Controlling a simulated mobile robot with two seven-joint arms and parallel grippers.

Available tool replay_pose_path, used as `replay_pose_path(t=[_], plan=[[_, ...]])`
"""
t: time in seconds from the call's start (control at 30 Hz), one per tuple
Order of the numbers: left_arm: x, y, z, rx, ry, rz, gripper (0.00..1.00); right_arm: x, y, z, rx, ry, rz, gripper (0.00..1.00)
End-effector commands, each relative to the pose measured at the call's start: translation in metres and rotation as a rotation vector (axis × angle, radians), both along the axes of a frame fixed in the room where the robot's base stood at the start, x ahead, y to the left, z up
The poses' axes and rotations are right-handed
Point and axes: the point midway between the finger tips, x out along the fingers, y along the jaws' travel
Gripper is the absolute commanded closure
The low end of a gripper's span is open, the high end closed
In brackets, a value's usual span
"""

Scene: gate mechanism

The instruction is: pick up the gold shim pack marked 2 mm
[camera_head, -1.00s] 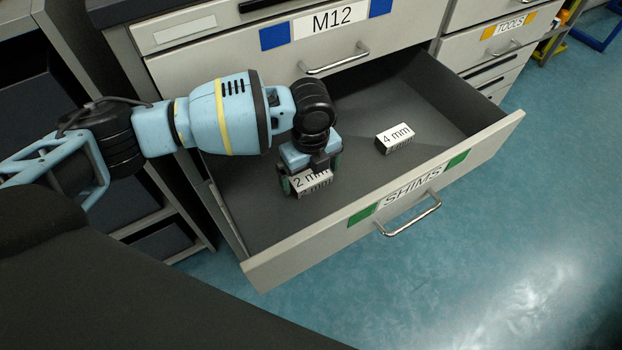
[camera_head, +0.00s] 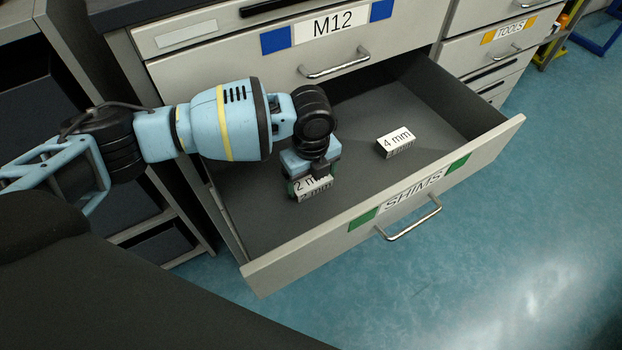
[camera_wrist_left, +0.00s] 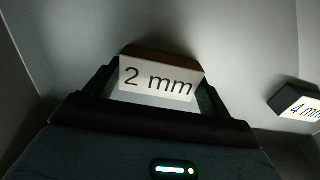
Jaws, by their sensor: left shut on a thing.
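The shim pack marked 2 mm (camera_head: 316,193) is in the open drawer marked SHIMS (camera_head: 270,222), toward its left side. It is a small block with white labels; in the left wrist view the pack (camera_wrist_left: 157,80) shows a brownish-gold edge behind the label. My left gripper (camera_head: 312,181) reaches down over it and is shut on it, one finger at each end of the label. I cannot tell whether the pack is clear of the drawer floor. My right gripper is not in view.
A second pack marked 4 mm (camera_head: 396,142) lies to the right in the same drawer; the floor between them is bare. The drawer's front panel (camera_head: 480,150) and the closed M12 drawer (camera_head: 240,70) border the space. A TOOLS drawer (camera_head: 505,40) is at the upper right.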

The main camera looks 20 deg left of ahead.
Motion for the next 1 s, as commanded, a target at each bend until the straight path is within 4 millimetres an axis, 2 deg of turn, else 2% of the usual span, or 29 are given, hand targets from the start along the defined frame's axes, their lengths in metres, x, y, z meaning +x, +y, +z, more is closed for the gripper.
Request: replay_pose_path(t=[0.5,0.7,1.0], plan=[[0.001,0.000,0.085,-0.002,-0.006,-0.001,0.50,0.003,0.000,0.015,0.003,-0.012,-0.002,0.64],[0.001,0.000,0.099,-0.002,-0.003,0.000,0.50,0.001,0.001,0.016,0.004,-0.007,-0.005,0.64],[-0.001,0.002,0.104,-0.003,-0.005,0.070,0.50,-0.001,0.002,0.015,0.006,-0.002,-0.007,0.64]])
